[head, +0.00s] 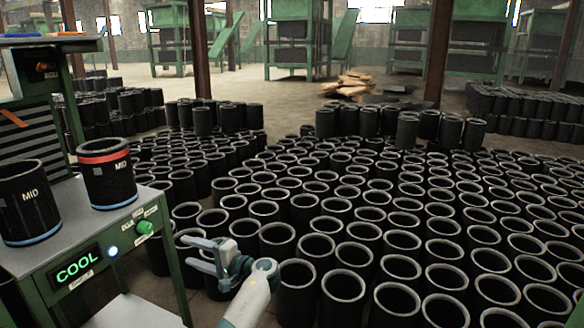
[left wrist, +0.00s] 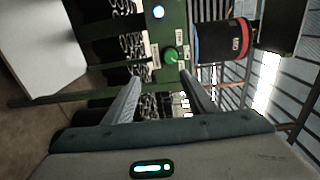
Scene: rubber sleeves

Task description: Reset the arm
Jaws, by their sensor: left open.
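My left gripper (head: 208,256) is open and empty in the head view, just right of the green machine stand and above the floor of sleeves. In the left wrist view its two fingers (left wrist: 160,97) stand apart with nothing between them. A black sleeve marked MID with a red band on top and a blue band below (head: 107,175) stands upright on the stand's top (head: 75,225). It also shows sideways in the left wrist view (left wrist: 225,41). Another black MID sleeve (head: 28,203) with a blue bottom band stands to its left. My right gripper is not in view.
The stand has a lit COOL display (head: 77,267) and a green knob (head: 144,227), which also shows near the fingers in the left wrist view (left wrist: 170,54). Many black sleeves (head: 345,285) crowd the floor to the right. Flattened brown pieces (head: 350,84) lie farther back.

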